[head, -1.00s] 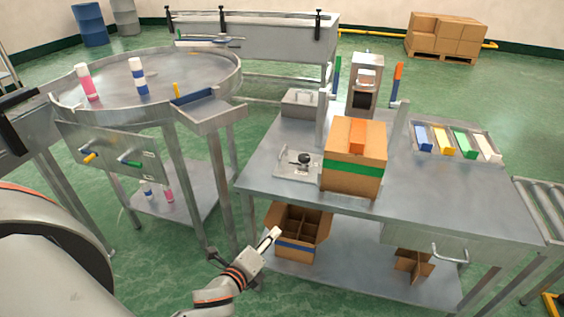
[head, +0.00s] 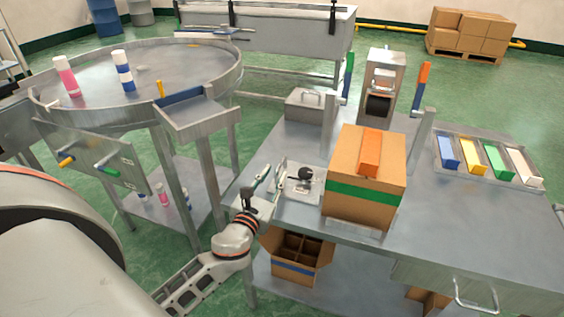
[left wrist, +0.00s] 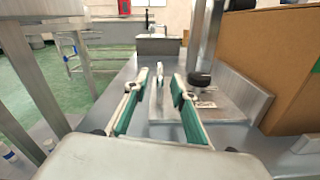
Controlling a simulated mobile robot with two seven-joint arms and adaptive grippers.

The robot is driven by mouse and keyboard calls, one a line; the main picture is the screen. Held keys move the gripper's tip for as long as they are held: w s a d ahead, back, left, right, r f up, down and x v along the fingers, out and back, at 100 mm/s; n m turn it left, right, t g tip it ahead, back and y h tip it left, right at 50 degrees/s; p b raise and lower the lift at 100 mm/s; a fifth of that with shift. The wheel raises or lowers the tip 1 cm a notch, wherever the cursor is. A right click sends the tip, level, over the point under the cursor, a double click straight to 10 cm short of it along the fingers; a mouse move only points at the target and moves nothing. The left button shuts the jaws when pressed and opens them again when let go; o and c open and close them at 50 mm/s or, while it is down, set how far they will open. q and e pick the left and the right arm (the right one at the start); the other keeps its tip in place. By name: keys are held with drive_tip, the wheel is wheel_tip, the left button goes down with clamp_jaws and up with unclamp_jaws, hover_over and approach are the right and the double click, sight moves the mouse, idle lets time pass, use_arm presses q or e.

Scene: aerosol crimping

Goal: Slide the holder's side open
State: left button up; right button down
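The holder (head: 308,190) is a low metal fixture on the workbench's left part, with a black round knob (head: 305,174) on it. In the left wrist view the holder's plate (left wrist: 225,108) and black knob (left wrist: 200,79) lie right of centre. My left gripper (head: 271,178) is at the holder's left side. In the left wrist view its two green-padded fingers (left wrist: 157,95) are spread apart. A thin upright metal piece shows between or just beyond the fingertips; I cannot tell whether they touch it. My right gripper is in neither view.
A cardboard box with a green band (head: 365,190) stands close right of the holder. A grey metal box (head: 305,105) and a press (head: 380,85) stand behind. A round table (head: 190,75) with bottles is at left. An open divided carton (head: 295,268) sits below.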

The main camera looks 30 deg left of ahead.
use_arm(q)
drive_tip(key=x, duration=0.6)
clamp_jaws()
